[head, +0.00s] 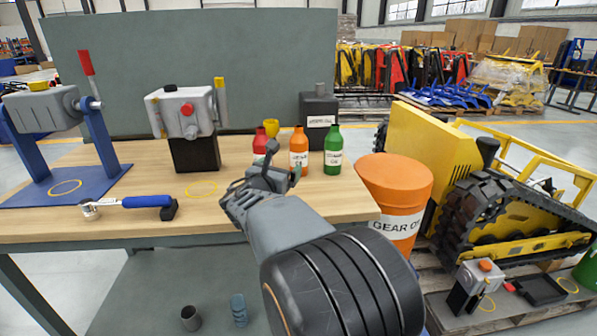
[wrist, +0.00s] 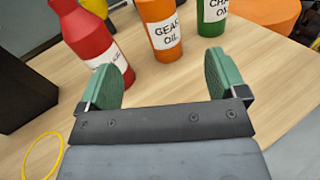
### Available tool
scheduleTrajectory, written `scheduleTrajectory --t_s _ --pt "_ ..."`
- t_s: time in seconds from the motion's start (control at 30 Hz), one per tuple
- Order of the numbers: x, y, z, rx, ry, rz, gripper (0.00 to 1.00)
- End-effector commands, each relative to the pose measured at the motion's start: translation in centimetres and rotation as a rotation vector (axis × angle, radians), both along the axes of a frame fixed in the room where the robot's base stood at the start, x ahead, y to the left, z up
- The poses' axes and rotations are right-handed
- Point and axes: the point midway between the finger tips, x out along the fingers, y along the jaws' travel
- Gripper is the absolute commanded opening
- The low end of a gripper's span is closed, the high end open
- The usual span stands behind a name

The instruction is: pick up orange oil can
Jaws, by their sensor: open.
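The orange oil can (head: 298,154) stands upright on the wooden workbench, between a red can (head: 260,143) and a green can (head: 333,150). In the wrist view the orange can (wrist: 160,30) shows a white "GEAR OIL" label, and its top is cut off by the frame. My gripper (head: 268,178) is over the bench on the near side of the cans. In the wrist view its green-padded fingers (wrist: 165,85) are apart with nothing between them. The orange can stands beyond the fingertips, between their directions and apart from them.
The red can (wrist: 90,45) is close beyond the left finger, and the green can (wrist: 212,22) is beyond the right one. A black canister (head: 319,120) and a yellow container (head: 271,128) stand behind. A large orange gear oil drum (head: 395,190) stands by the bench's right end.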

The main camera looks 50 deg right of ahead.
Motion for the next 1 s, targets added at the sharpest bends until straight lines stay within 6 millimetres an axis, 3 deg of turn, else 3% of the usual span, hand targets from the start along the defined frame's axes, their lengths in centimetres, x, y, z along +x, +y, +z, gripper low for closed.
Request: scheduleTrajectory --t_s 0.4,0.77,1.0 --pt "2.8 -6.1 -0.4 -0.058 0.047 0.014 0.91" --pt "3.9 -8.5 -0.3 -0.057 0.045 0.017 0.91" --pt "4.9 -11.5 -0.6 -0.056 0.044 0.016 0.91"
